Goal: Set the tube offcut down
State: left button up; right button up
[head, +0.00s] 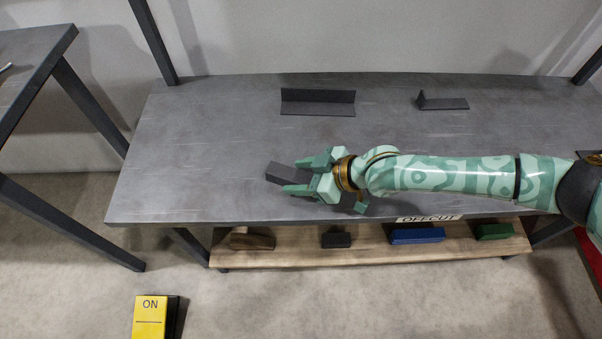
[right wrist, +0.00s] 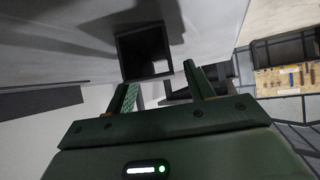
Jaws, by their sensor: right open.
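The tube offcut (head: 279,173), a short dark grey square tube, lies on the grey table top near its front edge in the head view. My right gripper (head: 294,177) is open around its right end, with one finger on the far side and one on the near side. In the right wrist view the tube offcut (right wrist: 120,55) shows its square open end just beyond the fingertips of my right gripper (right wrist: 158,80). Whether either finger touches it I cannot tell. My left gripper is out of view.
Two dark angle pieces (head: 317,108) (head: 443,103) lie toward the back of the grey table (head: 200,130). A wooden shelf (head: 290,255) below the front edge holds several blocks, under an OFFCUT label (head: 430,218). A yellow ON box (head: 149,318) stands on the floor. The table's left part is clear.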

jog(key=shift+d+r, duration=0.15)
jog(key=shift+r, duration=0.2)
jog(key=p+v, duration=0.2)
jog(key=v, duration=0.3)
jog(key=shift+d+r, duration=0.2)
jog(key=shift+r, duration=0.05)
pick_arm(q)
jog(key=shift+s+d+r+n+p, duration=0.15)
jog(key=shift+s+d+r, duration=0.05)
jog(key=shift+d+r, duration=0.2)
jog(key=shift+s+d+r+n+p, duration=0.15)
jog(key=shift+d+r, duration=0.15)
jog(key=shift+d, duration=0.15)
pick_arm(e)
jog(key=v, duration=0.6)
jog(key=shift+s, duration=0.15)
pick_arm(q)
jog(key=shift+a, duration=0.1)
pick_arm(e)
jog(key=shift+f, duration=0.15)
